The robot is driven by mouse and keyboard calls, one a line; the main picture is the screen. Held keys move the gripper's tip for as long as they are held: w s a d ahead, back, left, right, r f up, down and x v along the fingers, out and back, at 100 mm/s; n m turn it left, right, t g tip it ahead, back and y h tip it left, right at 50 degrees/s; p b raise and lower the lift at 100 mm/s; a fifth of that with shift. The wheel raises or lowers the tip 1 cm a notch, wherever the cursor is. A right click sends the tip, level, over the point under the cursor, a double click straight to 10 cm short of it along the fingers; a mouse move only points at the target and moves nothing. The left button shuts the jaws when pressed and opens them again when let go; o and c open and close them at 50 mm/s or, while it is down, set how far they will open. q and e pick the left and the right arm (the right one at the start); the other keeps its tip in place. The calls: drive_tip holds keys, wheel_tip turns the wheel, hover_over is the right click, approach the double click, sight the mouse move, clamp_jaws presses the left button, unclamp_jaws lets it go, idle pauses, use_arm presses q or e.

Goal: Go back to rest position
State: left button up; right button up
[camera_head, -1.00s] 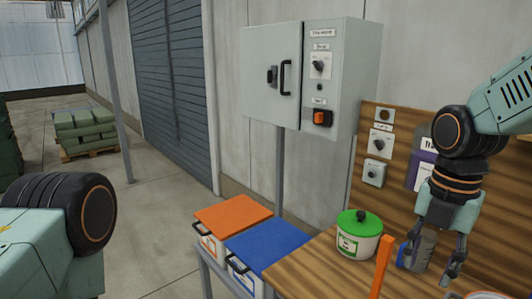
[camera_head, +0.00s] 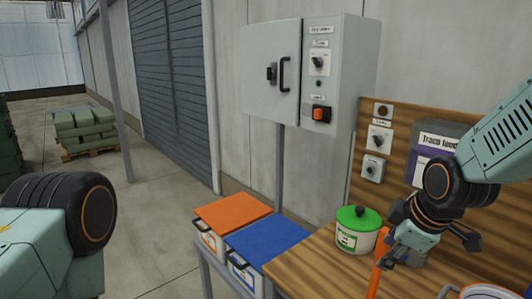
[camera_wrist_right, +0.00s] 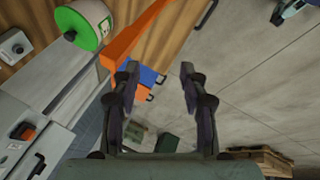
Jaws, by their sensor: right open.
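My right gripper (camera_head: 422,246) hangs over the right part of the wooden bench, beside the green-lidded pot (camera_head: 358,232). It is open and empty. In the right wrist view its two fingers (camera_wrist_right: 159,75) stand apart with nothing between them. An orange upright bar (camera_head: 378,272) rises at the bench's front, close to the gripper; in the wrist view the bar (camera_wrist_right: 130,40) crosses above the left finger. Only part of my left arm shows at the left of the head view; its gripper is out of view.
An orange-lidded box (camera_head: 232,211) and a blue-lidded box (camera_head: 266,243) stand left of the bench (camera_head: 318,262). A grey cabinet (camera_head: 272,75) stands behind. A wooden panel (camera_head: 365,125) backs the bench. Stacked sacks (camera_head: 85,128) lie far left; the floor between is clear.

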drive_tip(key=s+f+m+b, duration=0.2)
drive_tip(key=s+f+m, duration=0.15)
drive_tip(key=f, duration=0.45)
drive_tip(key=s+a+f+m+b, duration=0.1)
drive_tip(key=s+f+m+b, duration=0.2)
drive_tip(key=f, duration=0.5)
drive_tip(key=s+f+m+b, duration=0.15)
drive_tip(key=f+m, duration=0.25)
drive_tip(key=f, duration=0.5)
drive_tip(key=s+f+m+g+b, duration=0.2)
drive_tip(key=s+f+g+b, duration=0.3)
drive_tip(key=s+f, duration=1.6)
drive_tip(key=s+b, duration=0.2)
drive_tip(key=b, duration=0.2)
drive_tip(key=shift+s+f+h, duration=0.15)
drive_tip(key=shift+s+h, duration=0.1)
drive_tip(key=shift+h, duration=0.15)
drive_tip(key=shift+a, duration=0.15)
